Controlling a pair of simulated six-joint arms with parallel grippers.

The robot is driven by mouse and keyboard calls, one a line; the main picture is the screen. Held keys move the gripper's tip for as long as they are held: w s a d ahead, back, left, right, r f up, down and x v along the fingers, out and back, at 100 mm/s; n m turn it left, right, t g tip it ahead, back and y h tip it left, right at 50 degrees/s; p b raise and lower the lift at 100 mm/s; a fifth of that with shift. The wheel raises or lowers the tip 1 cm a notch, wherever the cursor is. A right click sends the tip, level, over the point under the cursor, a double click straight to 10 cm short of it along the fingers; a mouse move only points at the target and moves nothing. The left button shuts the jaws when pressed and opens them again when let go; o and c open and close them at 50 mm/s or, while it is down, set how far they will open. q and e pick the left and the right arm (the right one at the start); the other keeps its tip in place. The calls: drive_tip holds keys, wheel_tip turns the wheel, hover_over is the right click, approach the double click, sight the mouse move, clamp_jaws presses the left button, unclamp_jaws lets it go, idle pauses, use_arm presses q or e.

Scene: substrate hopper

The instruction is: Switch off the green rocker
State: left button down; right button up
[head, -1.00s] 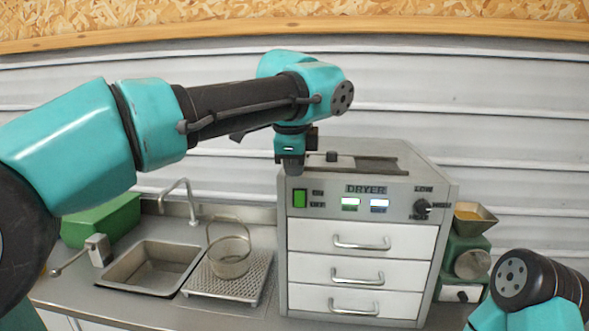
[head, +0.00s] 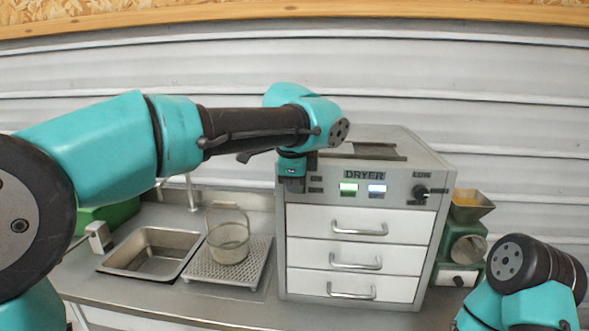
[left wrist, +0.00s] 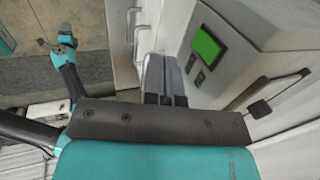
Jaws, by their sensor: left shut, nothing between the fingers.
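The green rocker (left wrist: 208,46) is on the front panel of the grey dryer (head: 430,215), beside small dark ON and OFF labels (left wrist: 195,70). In the head view my left gripper (head: 293,184) hangs in front of the panel's left end and hides the rocker. In the left wrist view the left gripper's fingers (left wrist: 165,66) are shut and empty, with a gap between them and the rocker. Which way the rocker is tipped I cannot tell.
Three drawers with handles (head: 358,229) lie below. A sink (head: 150,250) and a wire basket (head: 228,242) stand at left, a green machine with a hopper (head: 470,207) at right.

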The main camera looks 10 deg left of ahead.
use_arm(q)
drive_tip(key=w+f, duration=0.2)
drive_tip(key=w, duration=0.1)
drive_tip(key=w+f, duration=0.1)
drive_tip(key=shift+w, duration=0.4)
drive_tip(key=shift+d+f, duration=0.1)
drive_tip(key=shift+d, duration=0.05)
